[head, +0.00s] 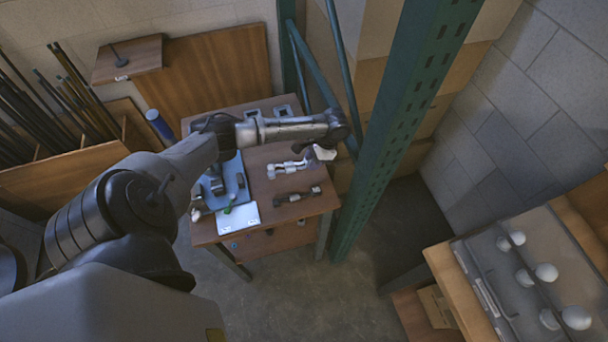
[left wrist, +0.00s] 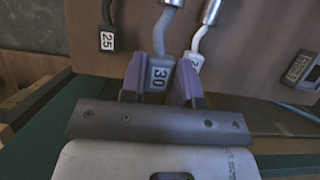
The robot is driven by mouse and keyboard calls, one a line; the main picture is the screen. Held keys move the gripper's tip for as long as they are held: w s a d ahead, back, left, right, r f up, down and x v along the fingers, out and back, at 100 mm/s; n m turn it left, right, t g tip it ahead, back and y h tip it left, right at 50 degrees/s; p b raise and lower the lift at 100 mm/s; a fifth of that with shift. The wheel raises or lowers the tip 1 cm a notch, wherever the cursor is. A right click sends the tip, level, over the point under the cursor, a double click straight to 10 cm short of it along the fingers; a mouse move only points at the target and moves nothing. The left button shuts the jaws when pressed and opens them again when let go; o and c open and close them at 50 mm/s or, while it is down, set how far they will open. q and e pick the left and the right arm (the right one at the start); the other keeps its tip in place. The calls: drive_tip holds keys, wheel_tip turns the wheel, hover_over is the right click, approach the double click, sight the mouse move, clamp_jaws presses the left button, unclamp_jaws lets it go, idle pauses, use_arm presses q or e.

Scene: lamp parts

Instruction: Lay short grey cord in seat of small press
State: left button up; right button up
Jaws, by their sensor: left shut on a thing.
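In the left wrist view, my left gripper (left wrist: 160,80) has its two purple fingers closed around a grey cord end (left wrist: 162,48) with a white label reading 30. A grey stem and a metal tip show above the label; the rest of this cord is hidden or out of frame. In the head view my left arm reaches over the table to the green post, and the gripper (head: 324,153) is small and partly hidden at its end. I cannot tell for certain which thing is the small press, and its seat does not show clearly. My right gripper is not in view.
A dark cord labelled 25 (left wrist: 107,38) and a white cord (left wrist: 199,42) hang beside the held one. The table (head: 272,217) bears a blue tray (head: 240,183), a white plate (head: 238,218) and metal tools. The green post (head: 393,125) stands close to my arm.

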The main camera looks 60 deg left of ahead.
use_arm(q)
hover_over(309, 177)
drive_tip(key=w, duration=0.1)
wheel_tip(309, 177, down, 5)
drive_tip(key=shift+w+r+b, duration=0.1)
drive_tip(key=shift+r+b, duration=0.1)
drive_tip(key=shift+b, duration=0.15)
drive_tip(key=shift+d+f+p, duration=0.1)
drive_tip(key=shift+f+p, duration=0.3)
drive_tip(key=shift+f, duration=0.7)
drive_tip(key=shift+f, duration=0.15)
drive_tip(key=o, duration=0.9)
drive_tip(key=shift+f+b, duration=0.15)
drive_tip(key=shift+b, duration=0.2)
drive_tip(key=v, duration=1.4)
